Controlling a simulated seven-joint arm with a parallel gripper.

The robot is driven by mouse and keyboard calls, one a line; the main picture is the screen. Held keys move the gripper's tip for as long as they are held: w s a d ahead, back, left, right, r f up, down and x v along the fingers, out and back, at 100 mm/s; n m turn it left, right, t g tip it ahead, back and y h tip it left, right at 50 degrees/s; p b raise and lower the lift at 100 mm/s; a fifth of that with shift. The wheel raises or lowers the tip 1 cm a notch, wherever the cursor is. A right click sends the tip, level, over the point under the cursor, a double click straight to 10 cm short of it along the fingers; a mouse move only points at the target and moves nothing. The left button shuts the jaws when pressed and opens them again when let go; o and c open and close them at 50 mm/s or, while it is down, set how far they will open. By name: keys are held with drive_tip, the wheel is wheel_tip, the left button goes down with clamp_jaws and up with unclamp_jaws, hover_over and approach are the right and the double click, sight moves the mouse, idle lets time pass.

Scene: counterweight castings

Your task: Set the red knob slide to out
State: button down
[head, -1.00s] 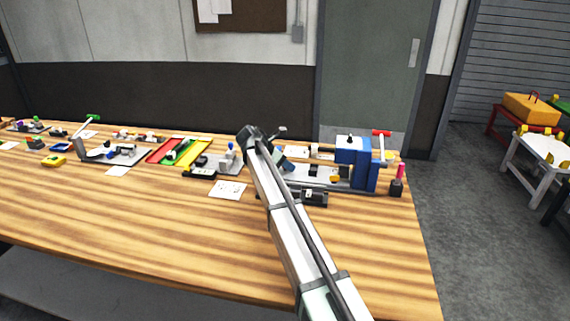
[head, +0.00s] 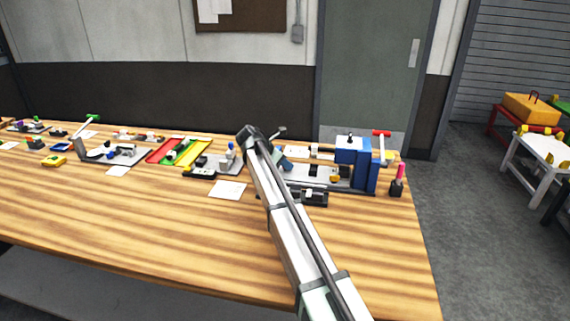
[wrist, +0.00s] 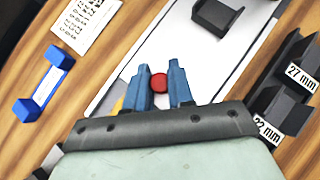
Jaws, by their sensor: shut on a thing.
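The red knob (wrist: 158,83) shows in the wrist view as a small round red cap above a pale plate (wrist: 150,48). My gripper (wrist: 159,68) has its two blue fingers on either side of the knob and is shut on it. The fingers hide the knob's sides, and the slide under it cannot be made out. In the head view my arm covers most of the gripper and the knob does not show.
In the wrist view, a dark bracket (wrist: 217,17) stands on the plate and black holders marked 27 mm and 22 mm (wrist: 284,108) stand at right. A blue-ended piece (wrist: 44,86) lies left. In the head view, a blue block (head: 364,165) stands right of my arm; the front wood is clear.

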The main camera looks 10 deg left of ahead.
drive_tip(key=a, duration=0.8)
drive_tip(key=shift+w+r, duration=0.1)
drive_tip(key=shift+w, duration=0.05)
drive_tip(key=c, duration=1)
unclamp_jaws()
drive_tip(key=shift+c, duration=0.2)
drive_tip(key=shift+o, duration=0.2)
drive_tip(key=v, duration=1.3)
drive_tip(key=shift+s+r, duration=0.2)
drive_tip(key=shift+s, duration=0.1)
drive_tip(key=shift+a, duration=0.2)
